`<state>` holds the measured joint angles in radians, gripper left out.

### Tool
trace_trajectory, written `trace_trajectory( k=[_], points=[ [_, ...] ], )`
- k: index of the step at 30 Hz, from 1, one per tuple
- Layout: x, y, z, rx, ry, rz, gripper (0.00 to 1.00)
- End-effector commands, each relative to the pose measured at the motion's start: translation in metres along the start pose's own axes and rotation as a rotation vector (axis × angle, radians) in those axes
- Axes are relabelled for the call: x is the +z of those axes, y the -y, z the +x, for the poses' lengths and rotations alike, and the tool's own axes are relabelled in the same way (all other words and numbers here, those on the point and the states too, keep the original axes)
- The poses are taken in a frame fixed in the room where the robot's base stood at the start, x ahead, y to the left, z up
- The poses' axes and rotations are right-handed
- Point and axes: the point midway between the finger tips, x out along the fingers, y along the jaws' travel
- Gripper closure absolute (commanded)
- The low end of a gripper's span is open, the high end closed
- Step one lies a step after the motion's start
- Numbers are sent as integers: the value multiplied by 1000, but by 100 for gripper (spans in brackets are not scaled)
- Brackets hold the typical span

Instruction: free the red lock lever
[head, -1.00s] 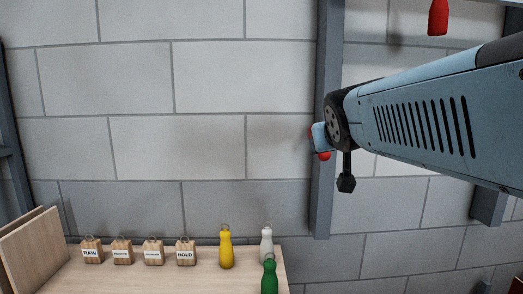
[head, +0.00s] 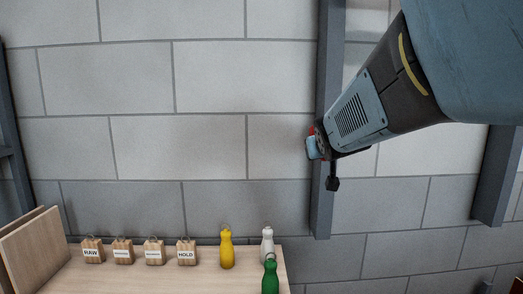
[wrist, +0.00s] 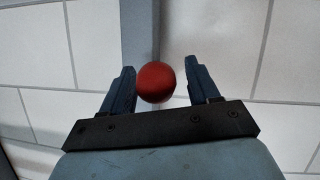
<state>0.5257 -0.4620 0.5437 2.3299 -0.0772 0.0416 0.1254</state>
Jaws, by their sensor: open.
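A round red knob (wrist: 156,82), which looks like the end of the red lock lever, shows in the wrist view in front of a grey upright. The rest of the lever is hidden. My gripper (wrist: 155,84) is open, with one finger on each side of the knob; I see a gap on both sides. In the head view my gripper (head: 312,146) is in front of the grey post, and a small bit of red (head: 311,130) shows beside it. My wrist and fingers hide most of the lever there.
The grey post (head: 322,205) stands against a block wall (head: 210,80). Below left, a wooden bench (head: 210,280) holds several tagged wooden blocks (head: 186,252), a yellow bottle (head: 226,248), a white one (head: 267,240) and a green one (head: 270,275). Another post (head: 495,180) stands at right.

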Motion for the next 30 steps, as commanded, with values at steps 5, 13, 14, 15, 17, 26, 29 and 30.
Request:
trace_trajectory(
  k=[5,13,14,15,17,26,29,30],
  points=[
    [0,0,4,0,-1,0,40],
    [0,0,4,0,-1,0,44],
    [0,0,4,0,-1,0,47],
    [0,0,4,0,-1,0,51],
    [0,0,4,0,-1,0,57],
    [0,0,4,0,0,-1,86],
    [0,0,4,-1,0,-1,95],
    [0,0,4,-1,0,-1,99]
  ],
)
